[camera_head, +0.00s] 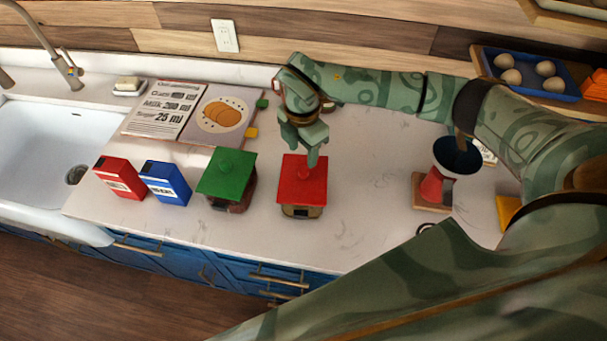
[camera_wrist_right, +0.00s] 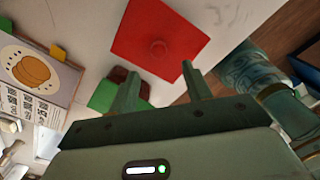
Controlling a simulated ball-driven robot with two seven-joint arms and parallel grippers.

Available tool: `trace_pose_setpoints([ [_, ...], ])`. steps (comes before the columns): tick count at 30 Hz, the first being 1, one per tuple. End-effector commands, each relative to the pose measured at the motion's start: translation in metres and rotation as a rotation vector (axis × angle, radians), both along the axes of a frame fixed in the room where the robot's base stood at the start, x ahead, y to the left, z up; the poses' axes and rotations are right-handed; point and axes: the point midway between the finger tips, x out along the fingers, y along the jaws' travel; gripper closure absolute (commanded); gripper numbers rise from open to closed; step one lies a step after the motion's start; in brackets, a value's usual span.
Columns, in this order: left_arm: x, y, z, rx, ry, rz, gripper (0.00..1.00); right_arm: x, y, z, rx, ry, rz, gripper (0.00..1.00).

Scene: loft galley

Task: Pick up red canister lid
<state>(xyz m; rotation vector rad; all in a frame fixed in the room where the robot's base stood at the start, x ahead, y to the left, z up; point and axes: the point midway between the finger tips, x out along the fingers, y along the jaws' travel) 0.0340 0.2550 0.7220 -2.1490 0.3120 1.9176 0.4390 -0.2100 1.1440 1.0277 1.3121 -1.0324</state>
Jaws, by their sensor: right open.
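My right gripper (camera_head: 312,152) is just above the lid's back part, fingers pointing down. My left gripper is not in view.
A green-lidded canister (camera_head: 226,174) stands close left of the red one. Farther left are a blue box (camera_head: 166,182), a red box (camera_head: 119,177) and the sink (camera_head: 35,150). An open recipe book (camera_head: 190,112) lies behind.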

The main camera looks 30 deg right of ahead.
Motion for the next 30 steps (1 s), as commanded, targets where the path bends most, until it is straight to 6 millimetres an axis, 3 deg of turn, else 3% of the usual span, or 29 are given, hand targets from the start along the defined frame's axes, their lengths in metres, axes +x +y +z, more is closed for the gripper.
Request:
trace_pose_setpoints([
  [3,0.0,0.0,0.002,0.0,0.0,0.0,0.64,0.0,0.001,-0.02,0.001,0.002,0.0,0.51],
  [10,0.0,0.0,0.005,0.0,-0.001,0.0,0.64,0.0,0.0,-0.04,0.003,0.002,0.001,0.51],
  [17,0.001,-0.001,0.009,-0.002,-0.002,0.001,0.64,0.002,-0.003,-0.077,0.002,0.003,0.001,0.51],
  [26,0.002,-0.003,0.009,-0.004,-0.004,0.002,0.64,0.003,-0.003,-0.083,0.002,-0.001,0.003,0.51],
  [30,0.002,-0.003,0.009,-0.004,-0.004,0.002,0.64,0.003,-0.003,-0.083,0.003,-0.001,0.003,0.9],
])
